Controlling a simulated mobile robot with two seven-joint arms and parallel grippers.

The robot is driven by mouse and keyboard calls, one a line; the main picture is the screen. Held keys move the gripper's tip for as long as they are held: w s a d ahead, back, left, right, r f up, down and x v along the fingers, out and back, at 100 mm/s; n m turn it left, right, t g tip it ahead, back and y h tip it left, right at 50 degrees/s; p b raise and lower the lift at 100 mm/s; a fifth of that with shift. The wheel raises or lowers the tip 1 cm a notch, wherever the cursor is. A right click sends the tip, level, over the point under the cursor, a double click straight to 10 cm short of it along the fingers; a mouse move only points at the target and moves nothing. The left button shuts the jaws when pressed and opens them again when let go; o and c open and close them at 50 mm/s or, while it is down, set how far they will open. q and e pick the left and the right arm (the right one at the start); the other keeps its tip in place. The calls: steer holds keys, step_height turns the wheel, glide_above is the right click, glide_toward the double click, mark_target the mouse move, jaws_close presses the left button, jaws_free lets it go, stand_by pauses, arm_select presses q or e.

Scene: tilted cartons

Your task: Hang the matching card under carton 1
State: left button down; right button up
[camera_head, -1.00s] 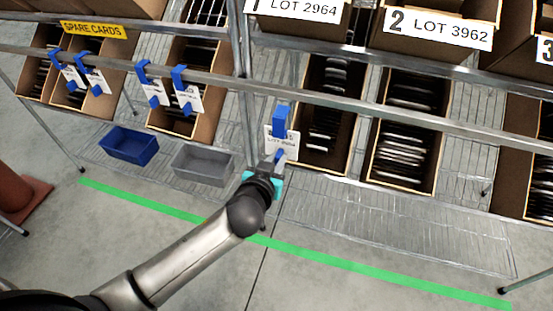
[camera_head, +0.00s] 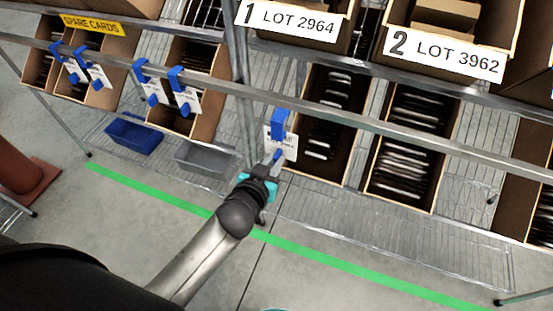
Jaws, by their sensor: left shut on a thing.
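Carton 1 (camera_head: 344,42) stands tilted on the upper shelf with a white label reading "1 LOT 2964" (camera_head: 290,18). My left gripper (camera_head: 274,160) is shut on a white card (camera_head: 289,146) with a blue hook (camera_head: 279,122). The card is upright, below carton 1 and in front of the lower rail (camera_head: 330,116). The hook's top overlaps the rail's lower edge in the picture; I cannot tell whether it touches. The card's print is too small to read surely. My right gripper is not in view; a teal edge shows at the bottom.
Carton 2 (camera_head: 468,27) is at right, labelled LOT 3962. Several cards with blue hooks hang at left under the yellow SPARE CARDS sign (camera_head: 92,25). A shelf post (camera_head: 243,120) stands left of the card.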

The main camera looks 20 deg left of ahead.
arm_select(q)
steer(key=shift+w, duration=0.4)
steer(key=shift+w+b, duration=0.4)
steer(key=shift+w, duration=0.75)
steer(key=b+x, duration=0.3)
steer(key=x, duration=0.2)
steer(key=shift+w+d+r, duration=0.1)
steer(key=shift+w+r, duration=0.05)
steer(key=shift+w, duration=0.15)
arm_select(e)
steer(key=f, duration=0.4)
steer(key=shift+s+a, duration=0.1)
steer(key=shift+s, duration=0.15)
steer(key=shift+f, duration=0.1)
arm_select(q)
steer(key=c, duration=0.8)
jaws_free()
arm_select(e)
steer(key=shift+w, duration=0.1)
